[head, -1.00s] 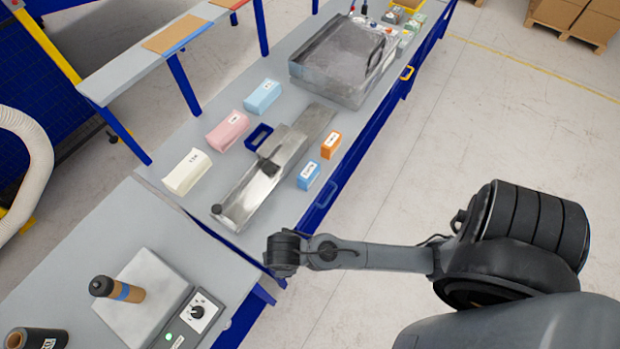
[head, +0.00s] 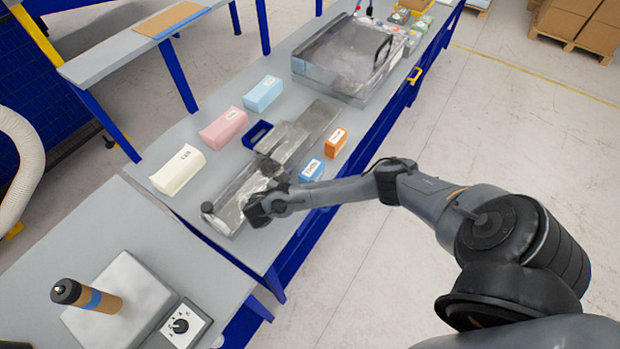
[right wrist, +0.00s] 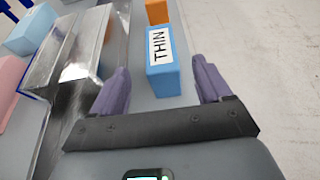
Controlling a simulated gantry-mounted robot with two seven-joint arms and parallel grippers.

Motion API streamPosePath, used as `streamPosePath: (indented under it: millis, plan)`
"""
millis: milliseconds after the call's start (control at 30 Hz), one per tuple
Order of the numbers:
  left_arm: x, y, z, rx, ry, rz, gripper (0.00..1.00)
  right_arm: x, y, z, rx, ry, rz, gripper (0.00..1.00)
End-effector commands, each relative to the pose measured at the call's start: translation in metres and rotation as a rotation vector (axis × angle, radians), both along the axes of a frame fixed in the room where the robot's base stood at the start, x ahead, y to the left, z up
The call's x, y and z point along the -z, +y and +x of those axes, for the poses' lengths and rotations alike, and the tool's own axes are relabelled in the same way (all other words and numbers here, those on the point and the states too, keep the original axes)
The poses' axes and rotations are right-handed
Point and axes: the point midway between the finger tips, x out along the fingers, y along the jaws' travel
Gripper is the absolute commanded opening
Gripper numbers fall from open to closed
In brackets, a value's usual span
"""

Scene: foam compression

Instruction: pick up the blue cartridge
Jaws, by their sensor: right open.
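The small blue cartridge (head: 312,169) lies on the grey bench near its front edge, partly behind my right arm in the head view. In the right wrist view the blue cartridge (right wrist: 165,66) shows a white label reading THIN. My right gripper (right wrist: 160,82) is open and empty, its purple fingers on either side of the cartridge's near end in that view; I cannot tell the height between them. In the head view the right gripper (head: 262,208) is over the near part of the metal fixture, and its fingers cannot be made out. My left gripper is not in view.
An orange block (head: 337,140) lies just beyond the cartridge. The long metal fixture (head: 310,124) runs beside them on the left. Cream (head: 178,169), pink (head: 224,127) and light blue (head: 263,93) blocks line the bench's far side. A dark blue tray (head: 257,134) sits between.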

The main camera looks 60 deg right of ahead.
Motion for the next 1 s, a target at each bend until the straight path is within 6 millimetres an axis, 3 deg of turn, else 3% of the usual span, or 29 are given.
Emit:
streamPosePath:
  millis: [33, 200, 467, 800, 1000]
  plan:
    - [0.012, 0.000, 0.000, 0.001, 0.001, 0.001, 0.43, 0.008, -0.005, 0.000, 0.000, -0.001, -0.001, 0.78]
    - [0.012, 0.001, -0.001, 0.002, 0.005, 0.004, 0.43, 0.010, -0.023, -0.001, -0.001, -0.001, 0.001, 0.78]
    - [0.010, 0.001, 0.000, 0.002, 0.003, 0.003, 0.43, 0.014, -0.035, -0.003, -0.001, -0.001, 0.001, 0.78]
    - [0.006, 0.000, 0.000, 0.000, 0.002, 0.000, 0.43, 0.029, -0.072, -0.006, -0.001, -0.001, 0.002, 0.78]
    - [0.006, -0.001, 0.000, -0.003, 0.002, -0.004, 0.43, 0.032, -0.077, -0.006, -0.002, -0.003, 0.004, 0.78]
